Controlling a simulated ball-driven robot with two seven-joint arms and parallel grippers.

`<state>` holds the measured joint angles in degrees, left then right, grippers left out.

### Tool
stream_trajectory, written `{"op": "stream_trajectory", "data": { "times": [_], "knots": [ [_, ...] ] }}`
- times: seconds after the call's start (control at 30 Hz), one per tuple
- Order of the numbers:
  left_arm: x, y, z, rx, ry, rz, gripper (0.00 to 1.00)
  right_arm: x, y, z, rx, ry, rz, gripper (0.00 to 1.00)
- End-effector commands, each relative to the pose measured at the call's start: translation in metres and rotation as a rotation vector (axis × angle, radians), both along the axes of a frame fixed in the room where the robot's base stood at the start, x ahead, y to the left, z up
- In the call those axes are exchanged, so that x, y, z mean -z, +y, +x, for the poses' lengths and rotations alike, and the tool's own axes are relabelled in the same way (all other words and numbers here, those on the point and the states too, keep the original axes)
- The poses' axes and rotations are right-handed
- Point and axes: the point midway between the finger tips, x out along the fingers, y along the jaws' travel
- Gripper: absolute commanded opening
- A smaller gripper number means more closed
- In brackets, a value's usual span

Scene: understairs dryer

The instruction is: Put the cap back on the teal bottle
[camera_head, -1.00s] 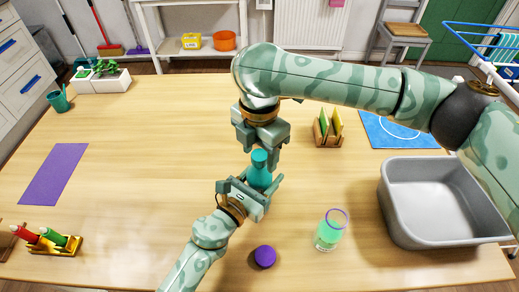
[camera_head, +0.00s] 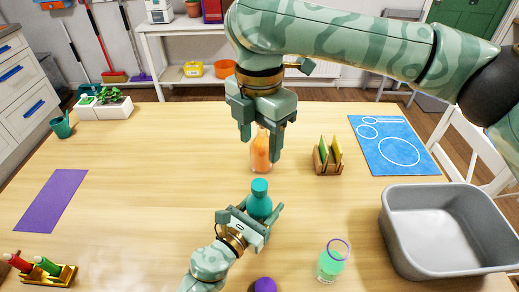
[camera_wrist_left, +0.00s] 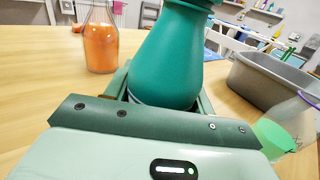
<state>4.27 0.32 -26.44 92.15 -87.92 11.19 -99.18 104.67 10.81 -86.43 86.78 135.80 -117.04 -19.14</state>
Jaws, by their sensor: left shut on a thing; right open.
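The teal bottle (camera_head: 259,204) stands upright on the table in the head view, and its lower body also fills the middle of the left wrist view (camera_wrist_left: 168,60). A rounded teal top (camera_head: 259,186), which looks like its cap, sits on the neck; how firmly it is seated cannot be told. My left gripper (camera_head: 262,217) is shut around the bottle's lower body. My right gripper (camera_head: 261,140) is open and empty, raised above and beyond the bottle, apart from it.
An orange bottle (camera_head: 260,155) stands behind, partly hidden by my right gripper. A glass of green liquid (camera_head: 331,262) and a grey basin (camera_head: 450,232) are on the right. A purple round thing (camera_head: 265,285) lies at the front.

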Motion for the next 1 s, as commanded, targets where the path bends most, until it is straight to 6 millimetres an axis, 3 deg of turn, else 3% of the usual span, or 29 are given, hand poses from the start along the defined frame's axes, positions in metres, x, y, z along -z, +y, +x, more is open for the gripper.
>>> {"op": "stream_trajectory", "data": {
  "times": [0.27,0.3,0.37,0.77,1.0],
  "knots": [
    [0.0,0.0,0.0,0.0,0.0,0.0,0.0,-0.001,0.0,0.0,0.0,0.0,0.0,0.56],
    [0.0,0.0,0.0,0.0,0.0,0.0,0.63,-0.001,0.0,0.0,0.0,0.0,0.0,0.56],
    [0.0,0.0,0.0,0.0,0.0,0.0,0.79,-0.001,0.0,0.0,0.0,0.0,0.0,0.56],
    [0.0,0.004,-0.006,0.0,0.001,0.001,0.8,-0.001,0.0,0.0,0.0,0.0,0.0,0.56],
    [0.002,0.032,-0.043,0.0,0.003,0.002,0.8,0.002,0.0,0.0,0.0,0.003,0.0,0.56]
  ]
}}
